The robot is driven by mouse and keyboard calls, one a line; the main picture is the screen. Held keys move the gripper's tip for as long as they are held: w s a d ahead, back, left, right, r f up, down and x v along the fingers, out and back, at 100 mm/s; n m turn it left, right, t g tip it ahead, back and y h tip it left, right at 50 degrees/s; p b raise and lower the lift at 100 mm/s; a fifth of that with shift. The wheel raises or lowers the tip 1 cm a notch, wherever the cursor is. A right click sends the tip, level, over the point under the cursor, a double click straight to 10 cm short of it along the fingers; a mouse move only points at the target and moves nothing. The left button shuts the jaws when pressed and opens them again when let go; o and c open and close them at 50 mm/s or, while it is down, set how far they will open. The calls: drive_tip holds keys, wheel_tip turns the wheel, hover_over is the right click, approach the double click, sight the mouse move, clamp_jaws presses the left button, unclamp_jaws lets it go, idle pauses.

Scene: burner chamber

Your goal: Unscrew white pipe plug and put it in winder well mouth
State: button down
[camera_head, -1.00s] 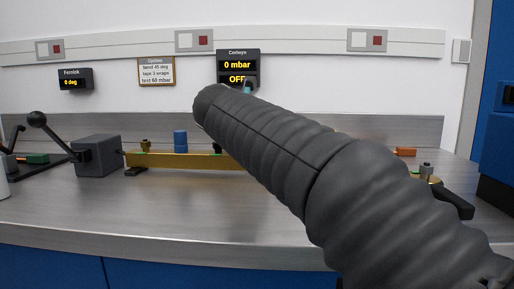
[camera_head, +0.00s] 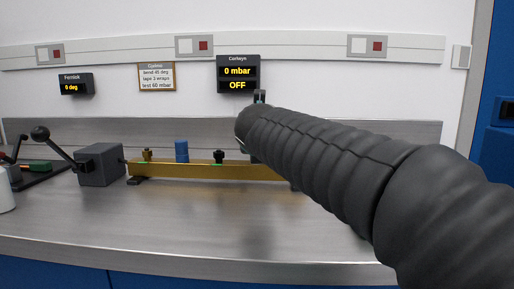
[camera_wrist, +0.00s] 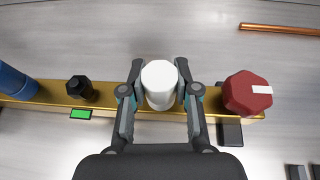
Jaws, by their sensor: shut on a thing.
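In the wrist view, my gripper (camera_wrist: 160,95) has its two fingers closed on the sides of a white pipe plug (camera_wrist: 160,80), over the brass-coloured bar (camera_wrist: 115,102). I cannot tell whether the plug is still seated in the bar or raised from it. In the head view, my arm hides the plug and most of my gripper; only a dark gripper part (camera_head: 259,98) shows above the arm. The bar (camera_head: 205,171) lies along the bench. No winder well mouth can be made out for sure.
A red octagonal cap (camera_wrist: 248,93), a black knob (camera_wrist: 79,88) and a blue cylinder (camera_wrist: 16,82) flank the plug along the bar. A grey block with a lever (camera_head: 100,165) stands left. The front bench is clear.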

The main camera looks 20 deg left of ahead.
drive_tip(key=shift+f+n+g+y, duration=0.25)
drive_tip(key=shift+n+g+y, duration=0.15)
drive_tip(key=shift+n+y, duration=0.65)
drive_tip(key=shift+n+y, duration=0.25)
drive_tip(key=shift+c, duration=2.3)
unclamp_jaws()
drive_tip(key=shift+r, duration=0.15)
drive_tip(key=shift+r, duration=1.8)
drive_tip(key=shift+a+f+m+h, duration=0.1)
drive_tip(key=shift+m+h, duration=0.3)
drive_tip(key=shift+h, duration=0.1)
